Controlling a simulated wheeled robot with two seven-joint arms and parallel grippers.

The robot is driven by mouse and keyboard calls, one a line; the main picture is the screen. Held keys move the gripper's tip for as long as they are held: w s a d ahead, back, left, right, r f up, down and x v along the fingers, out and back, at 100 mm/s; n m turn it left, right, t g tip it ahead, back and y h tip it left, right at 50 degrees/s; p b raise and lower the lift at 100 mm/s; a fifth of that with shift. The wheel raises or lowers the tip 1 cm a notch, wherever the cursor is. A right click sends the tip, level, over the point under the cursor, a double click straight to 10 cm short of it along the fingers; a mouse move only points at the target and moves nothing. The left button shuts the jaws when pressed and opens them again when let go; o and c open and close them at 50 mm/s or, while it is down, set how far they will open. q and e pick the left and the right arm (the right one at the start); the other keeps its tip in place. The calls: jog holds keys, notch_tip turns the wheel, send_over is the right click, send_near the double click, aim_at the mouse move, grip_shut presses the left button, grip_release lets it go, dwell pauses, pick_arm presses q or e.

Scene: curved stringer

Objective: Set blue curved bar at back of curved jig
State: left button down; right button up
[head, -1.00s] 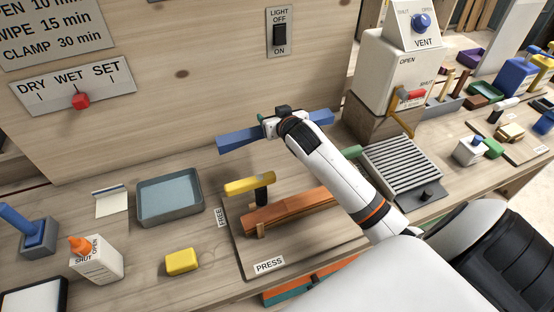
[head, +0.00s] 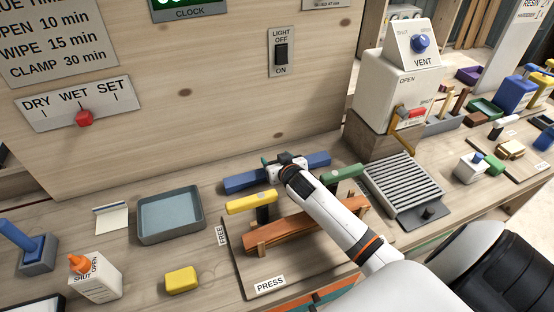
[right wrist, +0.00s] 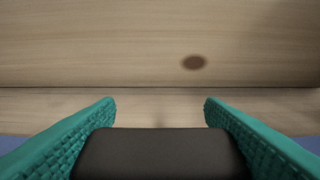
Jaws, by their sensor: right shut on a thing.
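The blue curved bar (head: 240,183) lies across the back of the curved jig (head: 243,268) in the head view. My right gripper (head: 284,163) is shut on the middle of the bar and hides that part. Its teal fingers (right wrist: 160,115) stand either side of a dark block in the right wrist view, with blue at both lower corners. Reddish wooden strips (head: 300,229) lie in the jig, in front of the bar. A yellow bar (head: 252,202) and a green bar (head: 342,172) are at the jig's left and right. I cannot tell whether the blue bar touches the jig. My left gripper is not in view.
A wooden panel (head: 190,130) rises behind the bar. A grey tray (head: 170,216) and a yellow block (head: 182,280) are left of the jig. A ribbed grey rack (head: 402,185) and a white vent box (head: 395,85) are at right. My right arm crosses over the jig's right side.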

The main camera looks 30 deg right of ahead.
jog(key=shift+f, duration=0.1)
jog(key=o, duration=1.1)
jog(key=shift+r, duration=0.2)
jog(key=shift+s+a, duration=0.1)
jog(key=shift+s, duration=0.3)
jog(key=v, duration=0.6)
jog(key=shift+s+a+r, duration=0.15)
jog(key=shift+s+r, duration=0.05)
jog(key=shift+s, duration=0.1)
